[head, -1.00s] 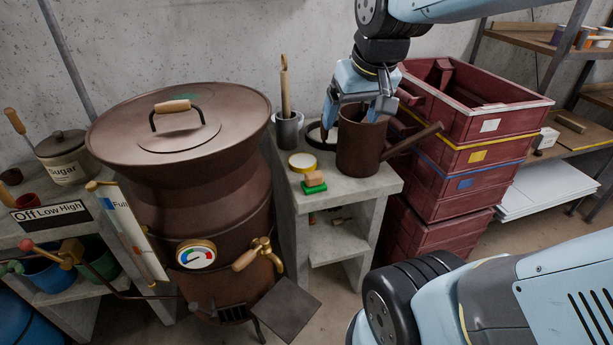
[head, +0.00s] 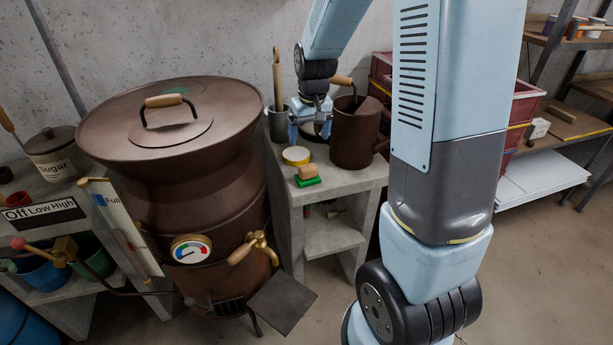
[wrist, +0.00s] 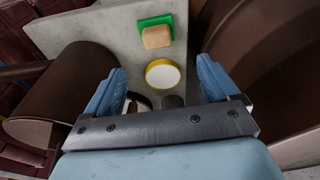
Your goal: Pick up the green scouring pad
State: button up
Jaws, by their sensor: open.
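The green scouring pad (head: 308,182) lies near the front edge of the concrete stand's top, with a tan block (head: 306,171) on it that covers part of it. In the wrist view the green pad (wrist: 150,21) and the tan block (wrist: 157,37) show beyond the fingertips, near the top edge. My gripper (head: 309,132) is open and empty above the back of the stand, left of the brown pot and behind the pad. Its spread fingers also show in the wrist view (wrist: 160,78), apart from the pad.
A yellow-rimmed round tin (head: 296,155) lies between my gripper and the pad. A brown pot (head: 354,138) with a handle stands close on the right. A grey cup (head: 278,124) holding a wooden-handled tool stands at the left. The large brown boiler (head: 185,190) rises left of the stand.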

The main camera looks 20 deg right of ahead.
aim_at(308, 166)
jog(key=f, duration=0.3)
jog(key=w+f, duration=0.1)
jog(key=f, duration=0.5)
jog(key=shift+w, duration=0.3)
jog(key=shift+w+d+f, duration=0.1)
jog(key=shift+w+f, duration=0.1)
jog(key=shift+f, duration=0.7)
jog(key=shift+w+d+f, duration=0.1)
jog(key=shift+w+f, duration=0.1)
jog(key=shift+f, duration=0.7)
jog(key=shift+w+d+f, duration=0.1)
jog(key=shift+w+f, duration=0.1)
jog(key=shift+f, duration=0.7)
jog(key=shift+r, duration=0.1)
jog(key=c, duration=1.2)
notch_tip(308, 166, up, 4)
jog(key=shift+s+f, duration=0.15)
jog(key=shift+f, duration=0.05)
jog(key=shift+c, duration=0.4)
jog(key=s+r, duration=0.9)
jog(key=s, duration=0.4)
jog(key=shift+s+d+r, duration=0.15)
jog(key=shift+s+d, duration=0.05)
jog(key=shift+s, duration=0.2)
